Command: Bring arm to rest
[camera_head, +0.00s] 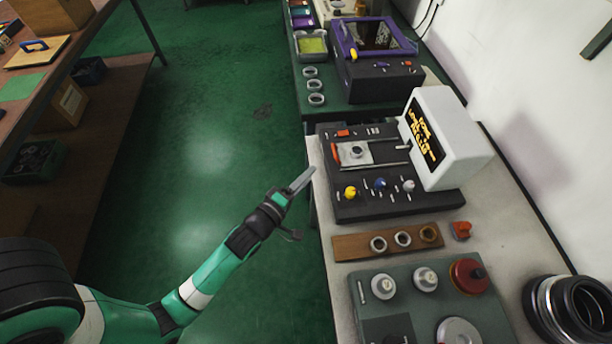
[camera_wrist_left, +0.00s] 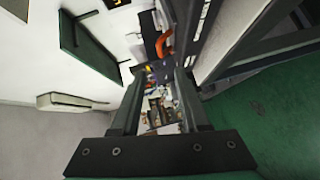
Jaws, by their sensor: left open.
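My left arm comes in from the lower left in the head view. Its gripper (camera_head: 302,180) hangs over the green floor, just left of the workbench edge, apart from everything on the bench. In the left wrist view the gripper's two fingers (camera_wrist_left: 158,115) stand apart with nothing between them. A wooden strip (camera_head: 350,246) on the bench carries rings, among them a grey ring (camera_head: 378,244), another grey ring (camera_head: 403,239) and a brass-coloured ring (camera_head: 428,233). My right gripper is not visible in either view.
A black device (camera_head: 345,205) with knobs and a white display box (camera_head: 457,135) stands on the bench (camera_head: 330,222). A grey-green panel with a red knob (camera_head: 468,275) is nearer. More rings (camera_head: 316,98) lie on the farther green table. A brown shelf table stands left. The floor (camera_head: 200,130) between is clear.

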